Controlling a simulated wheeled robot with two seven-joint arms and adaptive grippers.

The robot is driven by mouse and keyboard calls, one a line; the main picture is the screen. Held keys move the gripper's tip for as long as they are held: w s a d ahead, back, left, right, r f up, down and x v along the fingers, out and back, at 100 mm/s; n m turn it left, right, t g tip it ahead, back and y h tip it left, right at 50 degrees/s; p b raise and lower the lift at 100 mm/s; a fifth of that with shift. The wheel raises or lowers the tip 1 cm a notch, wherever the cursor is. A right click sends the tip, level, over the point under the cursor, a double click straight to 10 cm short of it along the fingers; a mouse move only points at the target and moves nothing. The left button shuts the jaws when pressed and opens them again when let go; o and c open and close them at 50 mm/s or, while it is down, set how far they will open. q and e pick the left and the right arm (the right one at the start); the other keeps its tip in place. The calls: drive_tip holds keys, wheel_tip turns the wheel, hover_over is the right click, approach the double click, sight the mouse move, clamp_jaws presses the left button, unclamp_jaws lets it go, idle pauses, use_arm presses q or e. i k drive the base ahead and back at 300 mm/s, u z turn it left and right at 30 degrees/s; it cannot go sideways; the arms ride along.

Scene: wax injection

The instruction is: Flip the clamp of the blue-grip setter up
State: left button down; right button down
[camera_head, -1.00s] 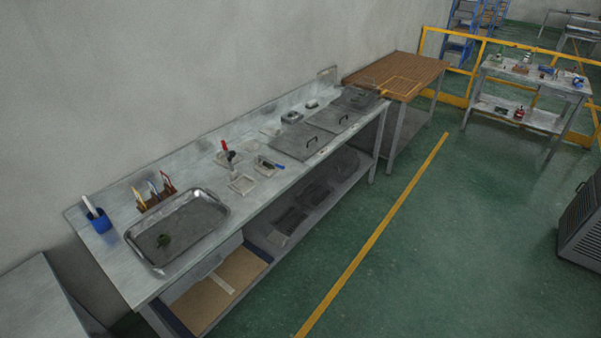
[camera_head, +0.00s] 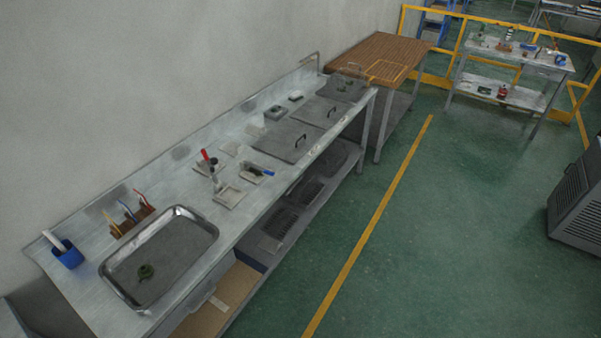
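On the long metal bench, a small setter with a blue grip (camera_head: 267,172) lies low on a pale block, its blue handle pointing right. Its clamp looks flat, but it is too small to be sure. Beside it on the left, a setter with a red grip (camera_head: 206,156) stands with its handle upright. Neither of my grippers shows in the head view.
The metal bench (camera_head: 75,218) runs along the wall. It holds a steel tray (camera_head: 207,220) with a small green piece, a blue cup (camera_head: 66,255), a tool rack (camera_head: 130,221) and grey lidded covers (camera_head: 287,143). Green floor (camera_head: 455,225) in front is clear.

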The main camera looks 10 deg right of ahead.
sight(257, 168)
drive_tip(key=u, duration=0.2)
drive_tip(key=i, duration=1.1)
drive_tip(key=u, duration=0.65)
